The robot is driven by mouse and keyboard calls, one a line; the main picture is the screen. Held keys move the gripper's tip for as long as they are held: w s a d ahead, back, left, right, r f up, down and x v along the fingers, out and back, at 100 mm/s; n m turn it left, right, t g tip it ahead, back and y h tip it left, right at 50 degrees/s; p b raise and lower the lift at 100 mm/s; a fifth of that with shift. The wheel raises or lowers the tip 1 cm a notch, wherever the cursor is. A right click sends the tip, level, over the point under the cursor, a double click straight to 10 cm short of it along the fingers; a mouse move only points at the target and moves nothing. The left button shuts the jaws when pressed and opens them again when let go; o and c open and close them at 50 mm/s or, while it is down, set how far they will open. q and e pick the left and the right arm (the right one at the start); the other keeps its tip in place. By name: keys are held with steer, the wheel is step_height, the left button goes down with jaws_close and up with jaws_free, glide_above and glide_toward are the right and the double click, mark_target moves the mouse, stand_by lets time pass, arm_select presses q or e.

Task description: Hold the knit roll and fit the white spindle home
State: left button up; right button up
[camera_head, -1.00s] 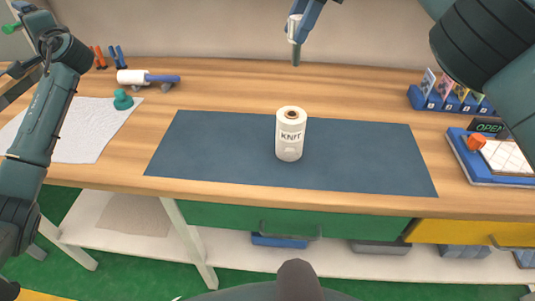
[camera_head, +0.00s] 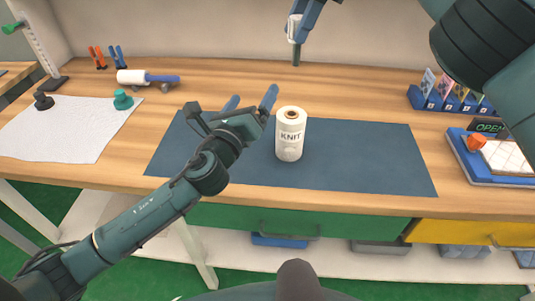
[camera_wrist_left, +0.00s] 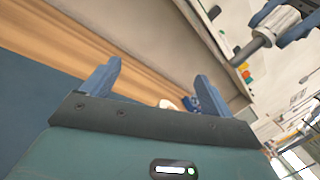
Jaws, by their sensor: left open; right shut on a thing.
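The knit roll (camera_head: 289,147), a white cylinder marked KNIT with a dark hole in its top, stands upright on the dark blue mat (camera_head: 365,160). The white spindle (camera_head: 293,31), with a dark grey-green lower end, hangs upright above and behind the roll. My right gripper (camera_head: 307,18) is shut on it, partly cut off by the top edge. My left gripper (camera_head: 251,98) is open and empty, left of the roll and apart from it. The left wrist view shows its two spread blue fingers (camera_wrist_left: 155,85) and the spindle (camera_wrist_left: 280,24) at upper right; the roll is not visible there.
A white cloth (camera_head: 60,135) with a green knob (camera_head: 123,100) and a dark knob lies at left. A lint-roller-like tool (camera_head: 148,78) lies behind it. A blue card rack (camera_head: 452,96) and a blue tray (camera_head: 490,179) stand at right. The mat's right half is clear.

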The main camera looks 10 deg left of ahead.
mark_target(294, 126)
arm_select(q)
steer(key=s+d+f+m+g+h, duration=0.1)
steer(key=s+f+m, duration=0.1)
steer(key=f, duration=0.1)
steer(key=s+d+f+m+g+h, duration=0.1)
steer(key=s+d+f+m, duration=0.1)
steer(key=f+m, duration=0.1)
steer(key=s+d+f+m, duration=0.1)
steer(key=s+f+m, duration=0.2)
steer(key=shift+d+g+h, duration=0.2)
steer(key=shift+g+h, duration=0.2)
steer(key=x, duration=1.2)
steer(key=shift+s, duration=0.1)
steer(key=c, duration=1.2)
steer(key=o, duration=1.1)
steer(key=shift+c, duration=0.3)
steer(key=c, duration=0.8)
steer(key=shift+c, duration=0.2)
